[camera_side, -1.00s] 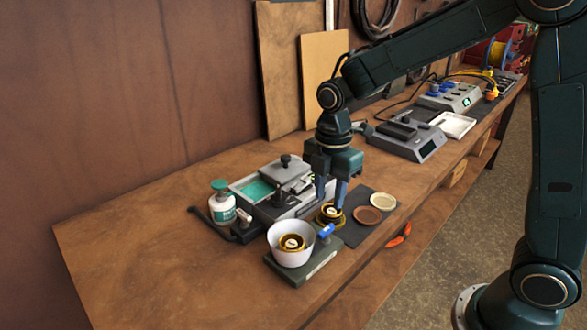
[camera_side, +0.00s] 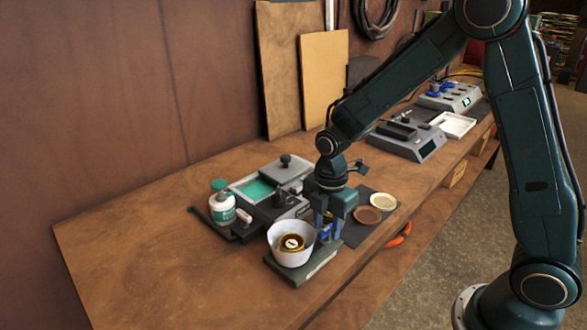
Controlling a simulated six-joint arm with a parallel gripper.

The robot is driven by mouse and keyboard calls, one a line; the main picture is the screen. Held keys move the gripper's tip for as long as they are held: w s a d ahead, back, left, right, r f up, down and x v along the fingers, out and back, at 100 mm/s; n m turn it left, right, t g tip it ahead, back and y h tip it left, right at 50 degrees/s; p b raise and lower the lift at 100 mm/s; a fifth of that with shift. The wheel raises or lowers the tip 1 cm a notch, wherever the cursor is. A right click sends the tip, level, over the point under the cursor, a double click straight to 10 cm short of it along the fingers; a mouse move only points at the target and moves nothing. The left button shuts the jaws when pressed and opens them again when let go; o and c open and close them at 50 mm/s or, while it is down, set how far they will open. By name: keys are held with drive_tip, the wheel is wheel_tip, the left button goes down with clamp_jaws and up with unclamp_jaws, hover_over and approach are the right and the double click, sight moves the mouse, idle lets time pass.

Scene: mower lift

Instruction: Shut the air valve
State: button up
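The air valve, with a small blue handle (camera_side: 325,233), sits at the right side of a white cup (camera_side: 290,246) on a grey base block (camera_side: 304,268). My gripper (camera_side: 329,227) points down right at the valve, just behind and over it. Its fingers overlap the blue handle in this view, so I cannot tell whether they touch it or grip it. The handle is partly hidden and its exact angle is unclear. A brass ring with a pale centre (camera_side: 292,243) sits inside the cup.
A grey device with a teal tray (camera_side: 258,190) and a white-and-green bottle (camera_side: 222,208) stand to the left. A brown disc (camera_side: 367,215) and a cream disc (camera_side: 383,201) lie on a dark mat to the right. The front left of the bench is clear.

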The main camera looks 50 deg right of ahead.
clamp_jaws()
drive_tip(key=shift+m, duration=0.4)
drive_tip(key=m, duration=1.2)
drive_tip(key=shift+m, duration=2.6)
